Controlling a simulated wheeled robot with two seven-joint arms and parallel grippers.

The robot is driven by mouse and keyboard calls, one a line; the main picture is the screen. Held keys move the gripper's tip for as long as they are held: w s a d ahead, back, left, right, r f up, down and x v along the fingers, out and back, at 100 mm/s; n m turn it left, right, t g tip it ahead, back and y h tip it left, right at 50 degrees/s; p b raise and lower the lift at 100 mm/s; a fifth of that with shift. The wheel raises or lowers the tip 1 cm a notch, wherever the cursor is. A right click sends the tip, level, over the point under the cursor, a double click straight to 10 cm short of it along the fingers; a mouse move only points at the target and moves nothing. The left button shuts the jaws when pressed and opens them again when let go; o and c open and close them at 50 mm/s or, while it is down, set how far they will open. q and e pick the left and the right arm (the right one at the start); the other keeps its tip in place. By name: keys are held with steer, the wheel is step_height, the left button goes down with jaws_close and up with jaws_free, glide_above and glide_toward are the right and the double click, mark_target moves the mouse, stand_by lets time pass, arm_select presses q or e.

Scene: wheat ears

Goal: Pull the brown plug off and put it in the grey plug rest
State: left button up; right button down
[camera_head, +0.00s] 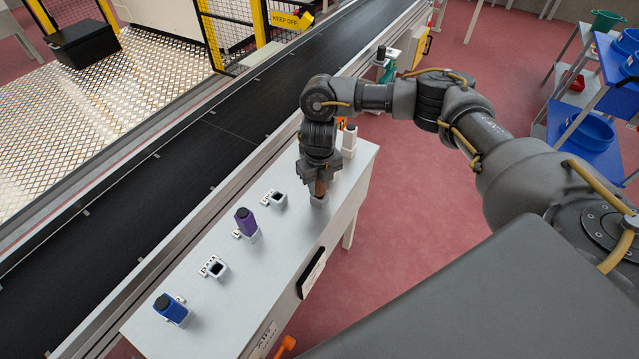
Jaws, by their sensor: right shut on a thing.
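My right gripper (320,180) points down over the far right part of the grey-white table and is shut on the brown plug (321,188). Little of the plug shows between the fingers. A small grey holder (319,201) is directly below the plug; I cannot tell whether the plug sits in it or just above it. I cannot make out which of the holders is the grey plug rest. My left gripper is not in view.
A purple plug (245,221) and a blue plug (171,308) stand in holders on the table (250,290). A white block with a black top (349,141) stands close behind my right gripper. A black conveyor (150,190) runs along the table's far side.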

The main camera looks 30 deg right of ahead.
steer(key=shift+f+b, duration=0.5)
steer(key=shift+f, duration=0.2)
steer(key=c, duration=1)
jaws_free()
steer(key=shift+o, duration=0.2)
step_height(320, 180, up, 11)
steer(key=shift+f, duration=0.1)
steer(key=shift+a+f, duration=0.1)
